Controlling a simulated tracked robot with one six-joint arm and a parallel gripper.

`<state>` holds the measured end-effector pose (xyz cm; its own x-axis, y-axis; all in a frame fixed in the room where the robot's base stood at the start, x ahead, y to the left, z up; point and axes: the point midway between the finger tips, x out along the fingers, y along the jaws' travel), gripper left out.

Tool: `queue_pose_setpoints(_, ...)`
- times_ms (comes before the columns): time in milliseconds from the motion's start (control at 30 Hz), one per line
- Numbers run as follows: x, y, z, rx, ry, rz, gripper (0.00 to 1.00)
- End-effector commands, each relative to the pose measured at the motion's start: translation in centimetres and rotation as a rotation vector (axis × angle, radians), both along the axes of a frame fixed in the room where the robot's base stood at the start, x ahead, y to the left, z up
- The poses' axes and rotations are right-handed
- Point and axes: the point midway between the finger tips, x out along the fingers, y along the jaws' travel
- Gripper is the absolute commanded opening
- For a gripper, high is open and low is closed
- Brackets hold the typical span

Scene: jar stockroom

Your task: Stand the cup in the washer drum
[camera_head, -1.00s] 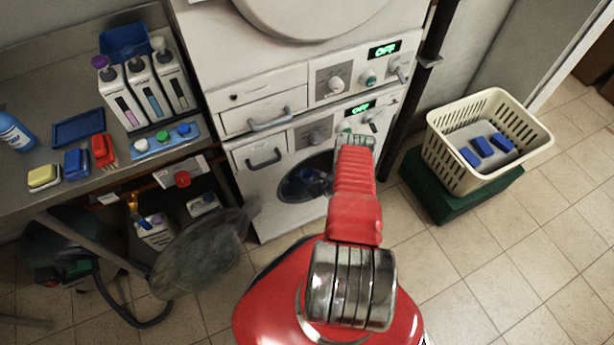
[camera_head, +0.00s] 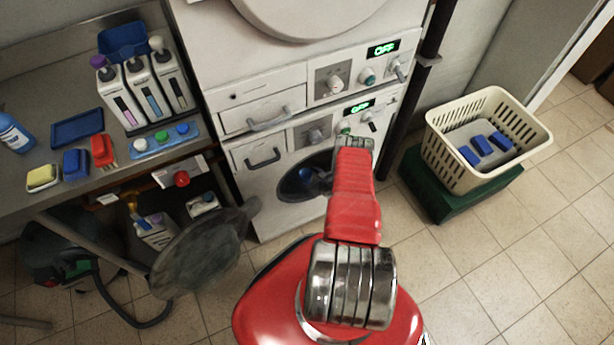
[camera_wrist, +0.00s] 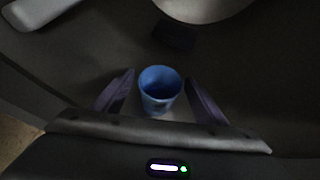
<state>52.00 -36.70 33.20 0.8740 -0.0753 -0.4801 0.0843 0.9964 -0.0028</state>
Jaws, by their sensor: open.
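The blue cup (camera_head: 306,174) is inside the dark round opening of the lower washer (camera_head: 283,187). In the wrist view the cup (camera_wrist: 159,88) shows its open mouth and looks upright on the dark drum floor. My gripper (camera_wrist: 160,77) is open, with one dark finger on each side of the cup and a visible gap at both sides. In the head view my gripper (camera_head: 323,183) is at the right part of the opening, partly hidden by my red arm.
A cream basket (camera_head: 436,150) with blue blocks stands on a green box (camera_head: 425,195) at right. The counter (camera_head: 70,95) at left holds bottles, sponges and trays. A round grey door (camera_head: 205,255) hangs open left of the opening. Inside the drum, a dark block (camera_wrist: 174,36) lies beyond the cup.

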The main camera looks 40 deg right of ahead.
Motion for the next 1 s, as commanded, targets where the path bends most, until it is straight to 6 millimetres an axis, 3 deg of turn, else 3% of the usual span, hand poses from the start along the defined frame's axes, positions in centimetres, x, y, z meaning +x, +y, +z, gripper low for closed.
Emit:
queue_pose_setpoints(167, -0.1, -0.1, 0.3, 0.0, 0.0, -0.001, 0.66)
queue_pose_setpoints(367, -1.5, 0.0, 1.0, 0.001, 0.0, -0.003, 0.66)
queue_pose_setpoints(1000, -9.0, 0.6, 5.1, 0.001, 0.001, -0.004, 0.66)
